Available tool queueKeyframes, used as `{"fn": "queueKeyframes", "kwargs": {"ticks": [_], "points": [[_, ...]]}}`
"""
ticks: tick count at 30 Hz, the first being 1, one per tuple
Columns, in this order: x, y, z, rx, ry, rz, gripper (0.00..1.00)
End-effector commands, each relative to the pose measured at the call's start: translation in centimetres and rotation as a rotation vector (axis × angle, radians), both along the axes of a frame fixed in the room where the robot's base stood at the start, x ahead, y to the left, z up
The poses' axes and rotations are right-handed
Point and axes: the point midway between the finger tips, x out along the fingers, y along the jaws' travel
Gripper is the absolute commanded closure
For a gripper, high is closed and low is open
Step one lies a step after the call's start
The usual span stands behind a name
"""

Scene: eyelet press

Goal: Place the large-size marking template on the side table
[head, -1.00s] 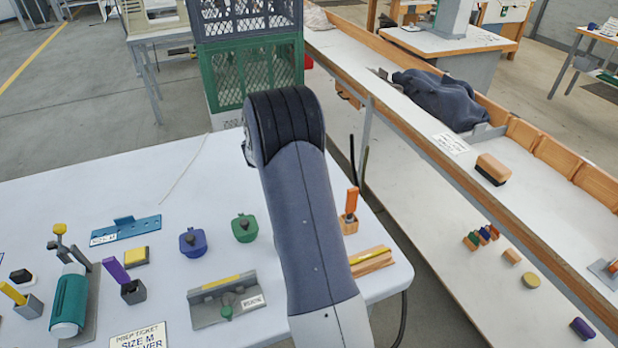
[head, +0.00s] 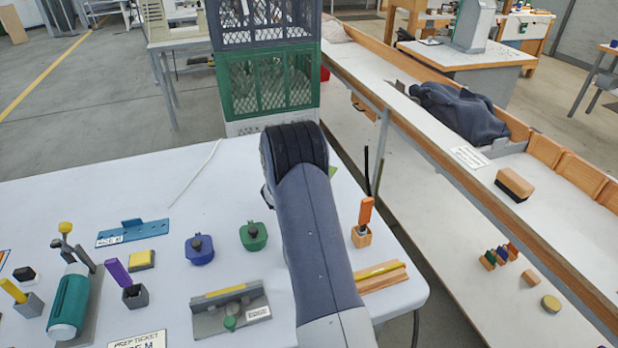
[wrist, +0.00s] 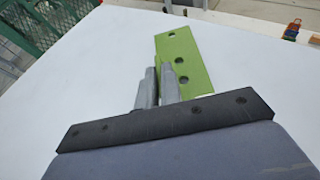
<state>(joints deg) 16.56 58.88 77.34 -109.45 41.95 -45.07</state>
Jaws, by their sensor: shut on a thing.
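A flat green marking template (wrist: 185,60) with several holes shows in the wrist view. My gripper (wrist: 160,84) is shut on its near end; the far end sticks out past the fingers. In the head view my arm hides the gripper and nearly all of the template, leaving a small green corner (head: 332,172) at its right. The template is over the far right part of a white table (head: 90,197); I cannot tell whether it touches the top. No size mark on it is readable. A blue template (head: 132,231) labelled size M lies on the same table, at left.
Blue (head: 199,250) and green (head: 253,236) lidded pots, a grey fixture (head: 231,309) and an orange-handled tool in a wooden block (head: 363,225) stand around my arm. Stacked crates (head: 268,85) rise beyond the far edge. The table's far left part is mostly clear.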

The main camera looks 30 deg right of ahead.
Motion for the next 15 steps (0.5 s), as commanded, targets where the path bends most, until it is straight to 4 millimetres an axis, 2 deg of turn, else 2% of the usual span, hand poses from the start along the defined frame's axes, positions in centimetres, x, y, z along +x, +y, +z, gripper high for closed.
{"fn": "queueKeyframes", "kwargs": {"ticks": [12, 13, 15], "points": [[0.02, -0.01, -0.64, 0.0, -0.002, 0.001, 1.0], [0.03, -0.01, -0.6, 0.0, -0.002, 0.001, 0.93], [0.02, 0.0, -0.49, 0.0, -0.002, 0.001, 0.88]]}}
